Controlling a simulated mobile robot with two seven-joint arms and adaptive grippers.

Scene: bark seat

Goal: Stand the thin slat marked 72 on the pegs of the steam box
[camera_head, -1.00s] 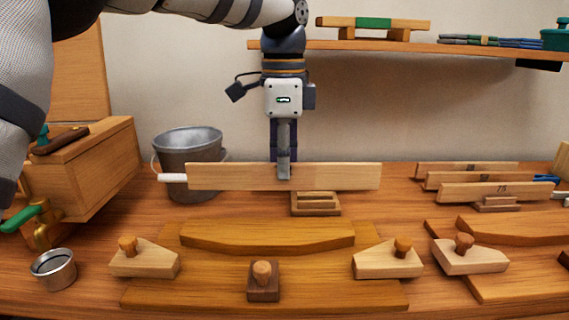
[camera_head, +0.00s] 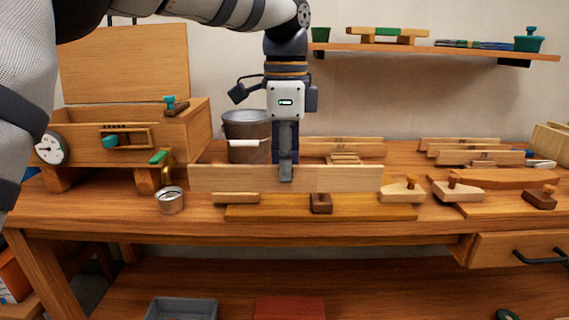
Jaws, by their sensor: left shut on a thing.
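My left gripper (camera_head: 286,172) points down and is shut on a long, thin, pale wooden slat (camera_head: 230,179) near its middle. The slat is level, lies across the view and is held above the workbench. No number is readable on its facing side. The wooden steam box (camera_head: 187,130) stands at the left end of the bench, left of the slat and apart from it. Its lid (camera_head: 125,65) stands up behind it. Its pegs are not visible from here. My right gripper is not in view.
A metal bucket (camera_head: 247,128) stands between box and gripper, a small metal cup (camera_head: 171,200) before the box. A form board (camera_head: 380,211) with wooden blocks lies below the slat. Other slats (camera_head: 480,157) stand at the right. A shelf (camera_head: 450,50) hangs behind.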

